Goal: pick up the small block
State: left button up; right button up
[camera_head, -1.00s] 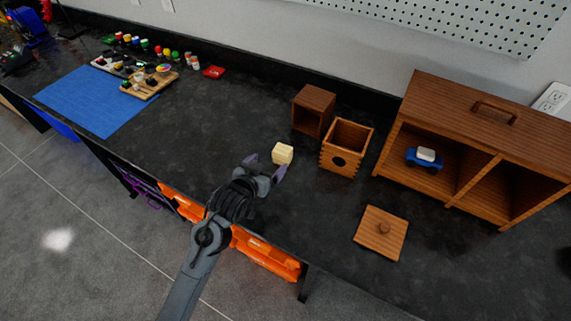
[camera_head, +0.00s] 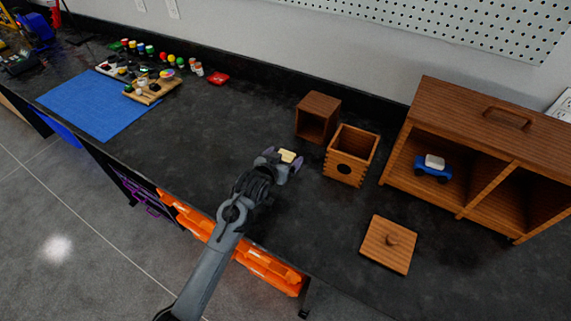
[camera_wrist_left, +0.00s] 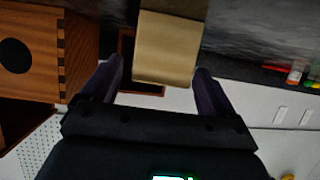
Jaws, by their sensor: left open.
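The small block (camera_head: 287,156) is pale wood and sits on the dark bench top, left of the open wooden box. My left gripper (camera_head: 283,162) is open, with its fingers on either side of the block in the head view. In the left wrist view the block (camera_wrist_left: 167,48) shows large, between and just beyond the two fingertips (camera_wrist_left: 155,78). I see a gap between the block and the left finger; contact at the right finger cannot be told. My right gripper is in neither view.
An open-topped wooden box with a round hole (camera_head: 350,156) stands right of the block, with a second wooden box (camera_head: 318,117) behind it. A knobbed lid (camera_head: 388,244) lies in front. A wooden cabinet (camera_head: 478,160) holds a blue toy car (camera_head: 432,169). Bench space left of the gripper is clear.

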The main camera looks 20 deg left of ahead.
pick_arm(q)
jog(key=shift+w+f, duration=0.2)
jog(key=shift+w, duration=0.2)
jog(key=c, duration=1.1)
jog(key=shift+r, duration=0.1)
